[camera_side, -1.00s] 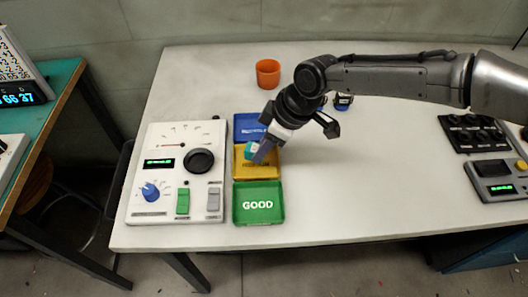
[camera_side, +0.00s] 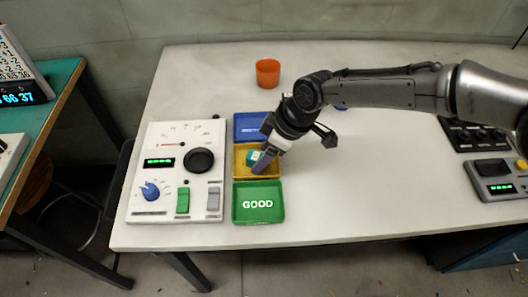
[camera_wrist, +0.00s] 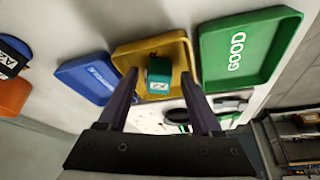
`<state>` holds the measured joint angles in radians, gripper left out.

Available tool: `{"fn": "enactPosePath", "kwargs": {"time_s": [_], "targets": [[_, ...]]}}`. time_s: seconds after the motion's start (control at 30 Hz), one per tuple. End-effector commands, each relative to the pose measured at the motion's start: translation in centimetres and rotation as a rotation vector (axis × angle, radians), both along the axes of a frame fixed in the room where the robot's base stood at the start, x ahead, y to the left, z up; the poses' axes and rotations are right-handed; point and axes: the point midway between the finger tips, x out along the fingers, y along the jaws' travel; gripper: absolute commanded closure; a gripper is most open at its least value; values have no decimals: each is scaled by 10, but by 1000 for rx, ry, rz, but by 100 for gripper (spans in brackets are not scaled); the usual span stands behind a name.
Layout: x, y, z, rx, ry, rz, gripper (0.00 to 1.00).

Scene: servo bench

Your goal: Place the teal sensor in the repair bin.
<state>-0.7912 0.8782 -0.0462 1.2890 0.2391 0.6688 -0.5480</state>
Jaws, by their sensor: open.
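The teal sensor (camera_side: 252,157), a small block with a white label, is in the yellow tray (camera_side: 238,174). It also shows in the wrist view (camera_wrist: 159,70), inside the yellow tray (camera_wrist: 183,50). The yellow tray's lettering is hidden or unreadable, so I cannot read which bin it is. My gripper (camera_side: 261,160) is over the yellow tray, pointing down into it. In the wrist view my gripper (camera_wrist: 159,80) is open, with one finger on each side of the sensor and a visible gap to each.
The green GOOD tray (camera_side: 258,217) is in front of the yellow tray and the blue tray (camera_side: 245,123) behind it. A control panel (camera_side: 140,190) stands just left. An orange cup (camera_side: 267,73) stands at the back. The table's middle right is clear.

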Motion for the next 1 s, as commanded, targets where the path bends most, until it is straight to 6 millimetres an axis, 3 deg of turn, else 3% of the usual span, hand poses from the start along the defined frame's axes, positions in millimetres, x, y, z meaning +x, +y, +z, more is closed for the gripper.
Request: {"fn": "enactPosePath", "kwargs": {"time_s": [0.17,0.7,1.0], "targets": [[0,-3,12,3,-3,-1,34],[-15,-38,101,1,0,0,34],[-17,-43,114,0,2,-1,34]]}}
